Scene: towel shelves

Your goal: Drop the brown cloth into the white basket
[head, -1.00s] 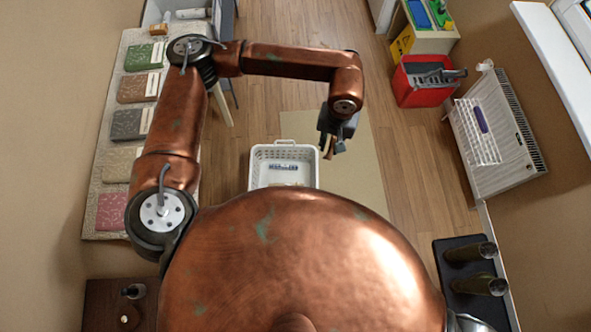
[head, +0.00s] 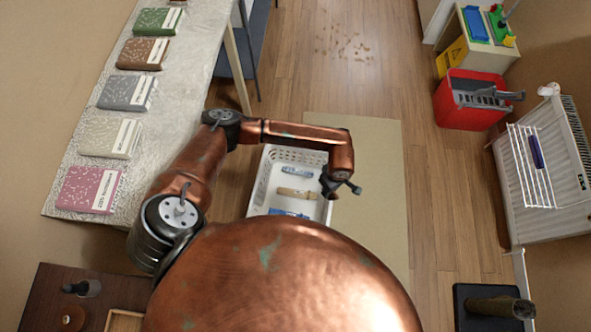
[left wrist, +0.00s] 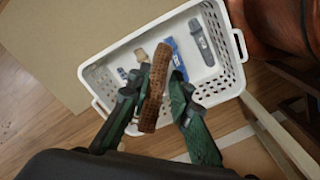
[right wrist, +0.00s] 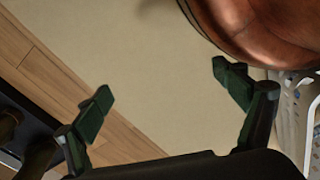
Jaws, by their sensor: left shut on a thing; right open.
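My left gripper (head: 342,187) hangs over the right rim of the white basket (head: 256,190). In the left wrist view, this gripper (left wrist: 158,82) is shut on a rolled brown cloth (left wrist: 155,90). The cloth is above the basket (left wrist: 115,52), clear of its floor as far as I can tell. In the head view my gripper and arm mostly hide the cloth. My right gripper (right wrist: 163,80) is open and empty over the beige mat; the basket's edge (right wrist: 296,105) shows at its right. The right gripper is hidden in the head view.
In the basket lie a grey roll (left wrist: 202,42), a blue item (left wrist: 173,55) and a tan item (head: 297,193). A table with several folded towels, including a pink one (head: 90,190), stands left. A red bin (head: 463,112) and radiator (head: 560,175) are right. The mat (head: 375,150) is clear.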

